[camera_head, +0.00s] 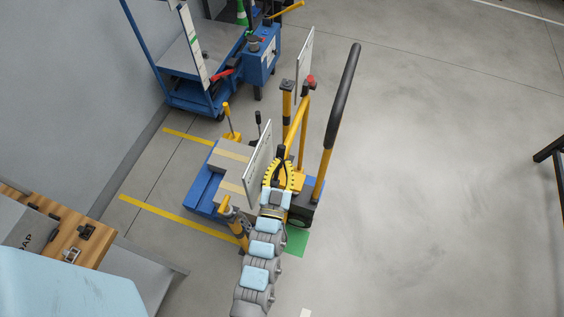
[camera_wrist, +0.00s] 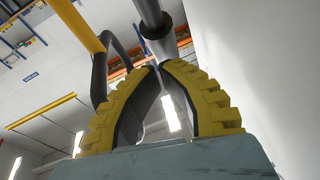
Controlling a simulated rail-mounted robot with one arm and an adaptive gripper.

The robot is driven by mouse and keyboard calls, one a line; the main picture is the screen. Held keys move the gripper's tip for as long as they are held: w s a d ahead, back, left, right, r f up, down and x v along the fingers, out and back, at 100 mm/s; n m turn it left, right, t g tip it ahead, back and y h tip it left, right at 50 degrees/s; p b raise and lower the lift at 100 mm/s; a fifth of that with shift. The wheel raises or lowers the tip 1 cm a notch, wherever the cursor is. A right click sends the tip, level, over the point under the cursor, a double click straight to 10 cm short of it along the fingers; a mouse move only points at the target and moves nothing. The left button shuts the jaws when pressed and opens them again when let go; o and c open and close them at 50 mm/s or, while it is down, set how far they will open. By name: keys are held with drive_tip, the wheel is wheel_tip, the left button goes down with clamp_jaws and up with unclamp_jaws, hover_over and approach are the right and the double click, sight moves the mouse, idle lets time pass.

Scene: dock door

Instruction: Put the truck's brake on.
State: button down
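The nearer truck has a blue deck (camera_head: 203,190) carrying grey-brown boxes, and a tall yellow upright with a black handle (camera_head: 344,95). Its brake cannot be made out for certain; my arm and a white panel cover part of its right end. My gripper (camera_head: 281,150) is beside that panel, among the yellow posts. In the wrist view its yellow ribbed fingers (camera_wrist: 160,66) point up and lean together, tips almost meeting, with background visible between them. A grey-black rod (camera_wrist: 152,22) shows just above the tips; contact cannot be told.
A second blue cart (camera_head: 195,100) with a red lever (camera_head: 221,76) stands by the wall. A red button (camera_head: 310,80) tops a post beside the truck. A wooden-topped bench (camera_head: 60,225) is at lower left.

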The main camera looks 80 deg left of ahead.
drive_tip(key=r+v, duration=0.3)
drive_tip(key=v, duration=0.9)
drive_tip(key=shift+d+f+p, duration=0.45)
drive_tip(key=shift+d+f, duration=0.1)
drive_tip(key=shift+d, duration=0.15)
drive_tip(key=shift+s, duration=0.1)
